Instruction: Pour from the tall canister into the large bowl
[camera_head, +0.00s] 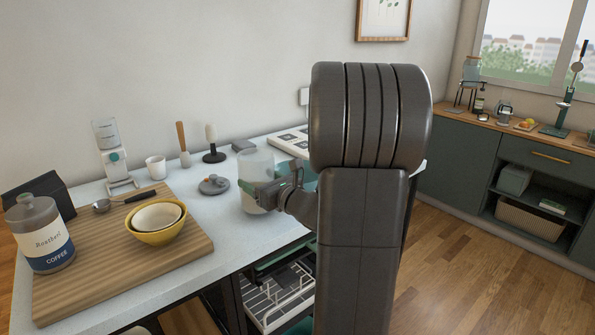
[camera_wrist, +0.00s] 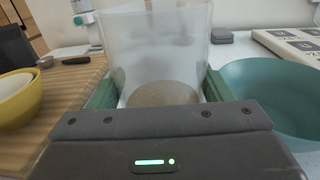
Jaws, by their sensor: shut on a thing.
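The tall canister (camera_head: 256,168) is clear and open-topped, upright near the counter's front edge. It also shows in the wrist view (camera_wrist: 155,45), with a layer of brownish, grainy contents at its bottom. My gripper (camera_head: 275,190) is shut around the canister, one green finger on each side in the wrist view (camera_wrist: 160,90). I cannot tell whether its base touches the counter. The large teal bowl (camera_wrist: 272,95) stands just right of the canister in the wrist view. My arm hides most of the bowl in the head view.
A grey knobbed lid (camera_head: 214,185) lies left of the canister. The wooden board (camera_head: 110,280) holds a coffee jar (camera_head: 46,235) and a yellow bowl (camera_head: 160,236) with a white bowl inside. A white panel (camera_wrist: 292,44) lies behind the teal bowl. An open rack (camera_head: 280,300) is below the counter.

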